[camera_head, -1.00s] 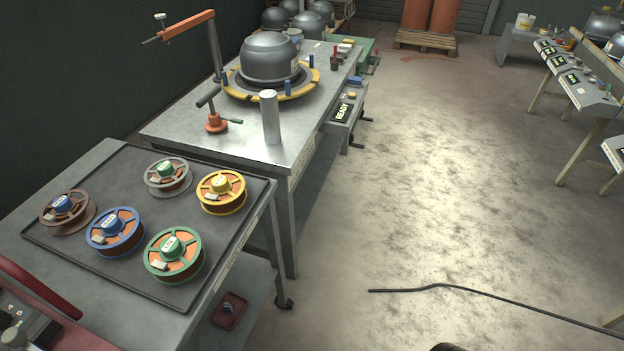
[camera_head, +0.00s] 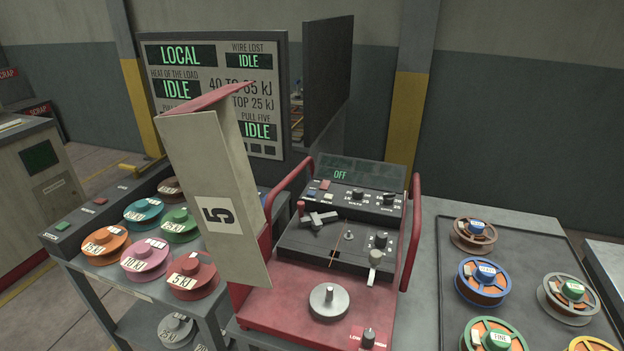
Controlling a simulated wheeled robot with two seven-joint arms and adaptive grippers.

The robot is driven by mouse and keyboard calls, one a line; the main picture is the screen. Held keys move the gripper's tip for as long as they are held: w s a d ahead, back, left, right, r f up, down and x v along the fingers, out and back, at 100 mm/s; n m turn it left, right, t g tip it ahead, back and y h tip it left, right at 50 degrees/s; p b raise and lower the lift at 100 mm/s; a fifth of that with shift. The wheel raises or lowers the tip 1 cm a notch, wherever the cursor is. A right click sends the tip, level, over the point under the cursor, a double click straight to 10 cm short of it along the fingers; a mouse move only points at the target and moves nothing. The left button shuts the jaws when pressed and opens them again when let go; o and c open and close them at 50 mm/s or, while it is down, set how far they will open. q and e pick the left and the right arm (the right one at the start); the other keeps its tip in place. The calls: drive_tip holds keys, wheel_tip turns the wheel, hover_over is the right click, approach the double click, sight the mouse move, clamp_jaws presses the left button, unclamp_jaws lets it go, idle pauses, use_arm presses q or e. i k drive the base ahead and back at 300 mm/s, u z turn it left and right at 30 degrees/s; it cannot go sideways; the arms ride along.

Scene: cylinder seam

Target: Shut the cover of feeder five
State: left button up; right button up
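Feeder five (camera_head: 300,310) is a red machine in the lower middle of the view, with a dark control panel and a small display reading OFF. Its cover (camera_head: 200,165) is a beige panel with a red top edge and a black 5 on it. The cover stands open and raised at the feeder's left side. The feeder's inside shows a wire, a metal disc (camera_head: 329,299), knobs and a cross-shaped handle. The cover's hinge is hard to make out. Neither of my grippers is in view.
A cart of coloured spools (camera_head: 145,258) stands left of the feeder. A dark tray (camera_head: 452,315) with several spools lies to the right. Red handles (camera_head: 413,235) flank the feeder's panel. A status board (camera_head: 220,100) and a dark upright panel (camera_head: 327,80) stand behind.

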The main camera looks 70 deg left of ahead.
sight(202, 138)
drive_tip(key=z, duration=0.5)
drive_tip(key=k, duration=1.5)
drive_tip(key=u, duration=1.8)
drive_tip(key=i, duration=0.55)
drive_tip(key=z, duration=0.05)
